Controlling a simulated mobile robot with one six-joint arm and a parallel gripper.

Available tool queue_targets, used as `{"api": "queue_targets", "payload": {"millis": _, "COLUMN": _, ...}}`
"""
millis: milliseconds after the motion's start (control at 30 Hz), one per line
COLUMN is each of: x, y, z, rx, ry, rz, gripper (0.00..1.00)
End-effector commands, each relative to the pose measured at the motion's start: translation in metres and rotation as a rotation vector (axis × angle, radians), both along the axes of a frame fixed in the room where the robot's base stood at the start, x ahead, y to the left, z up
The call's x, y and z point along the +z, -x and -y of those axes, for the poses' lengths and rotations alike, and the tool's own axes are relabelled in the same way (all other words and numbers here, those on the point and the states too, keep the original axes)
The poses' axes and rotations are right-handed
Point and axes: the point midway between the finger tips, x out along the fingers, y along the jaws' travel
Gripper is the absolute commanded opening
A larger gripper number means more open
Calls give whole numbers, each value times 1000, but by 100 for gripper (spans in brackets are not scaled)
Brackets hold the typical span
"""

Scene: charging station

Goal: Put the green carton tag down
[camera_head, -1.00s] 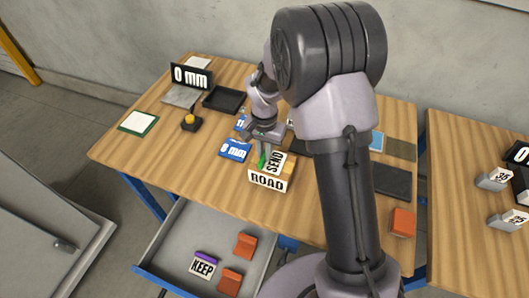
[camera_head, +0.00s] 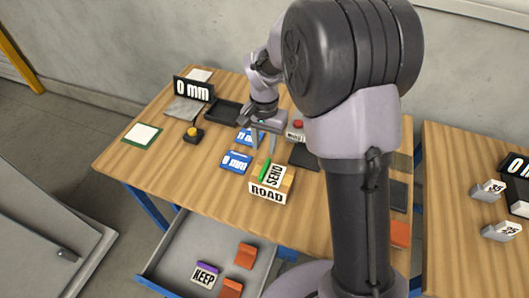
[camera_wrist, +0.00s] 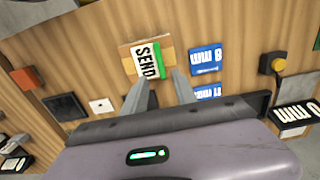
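The green carton tag, a white card marked SEND with a green edge (camera_head: 272,174), lies on top of the cardboard box marked ROAD (camera_head: 267,196). In the wrist view the tag (camera_wrist: 147,61) rests across the tan top of the box (camera_wrist: 127,57). My gripper (camera_head: 263,144) is behind and above the box, apart from the tag. Its two fingers (camera_wrist: 161,77) are spread with nothing between them.
Two blue cards marked mm (camera_head: 236,161) lie left of the box. A yellow-topped button (camera_head: 193,132) and a black tray (camera_head: 223,113) are farther back. The open drawer (camera_head: 178,256) below holds a KEEP tag (camera_head: 205,275) and orange blocks (camera_head: 245,256).

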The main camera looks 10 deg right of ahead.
Motion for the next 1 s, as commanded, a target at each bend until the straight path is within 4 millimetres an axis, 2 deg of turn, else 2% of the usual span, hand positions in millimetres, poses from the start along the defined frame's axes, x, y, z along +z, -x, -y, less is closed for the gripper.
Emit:
{"api": "queue_targets", "payload": {"millis": 167, "x": 31, "y": 6, "z": 0, "rx": 6, "ry": -7, "rz": 23, "gripper": 34}}
{"api": "queue_targets", "payload": {"millis": 233, "x": 65, "y": 24, "z": -1, "rx": 22, "ry": -24, "rz": 72, "gripper": 34}}
{"api": "queue_targets", "payload": {"millis": 267, "x": 83, "y": 36, "z": -1, "rx": 32, "ry": -34, "rz": 102, "gripper": 34}}
{"api": "queue_targets", "payload": {"millis": 300, "x": 107, "y": 56, "z": -2, "rx": 48, "ry": -48, "rz": 148, "gripper": 34}}
{"api": "queue_targets", "payload": {"millis": 367, "x": 139, "y": 91, "z": -3, "rx": 74, "ry": -68, "rz": 220, "gripper": 34}}
{"api": "queue_targets", "payload": {"millis": 400, "x": 156, "y": 116, "z": -5, "rx": 94, "ry": -80, "rz": 270, "gripper": 34}}
{"api": "queue_targets", "payload": {"millis": 500, "x": 179, "y": 174, "z": -9, "rx": 142, "ry": -102, "rz": 387, "gripper": 34}}
{"api": "queue_targets", "payload": {"millis": 600, "x": 182, "y": 215, "z": -13, "rx": 179, "ry": -113, "rz": 475, "gripper": 34}}
{"api": "queue_targets", "payload": {"millis": 700, "x": 179, "y": 234, "z": -15, "rx": 199, "ry": -116, "rz": 520, "gripper": 34}}
{"api": "queue_targets", "payload": {"millis": 1000, "x": 177, "y": 239, "z": -16, "rx": 205, "ry": -118, "rz": 532, "gripper": 34}}
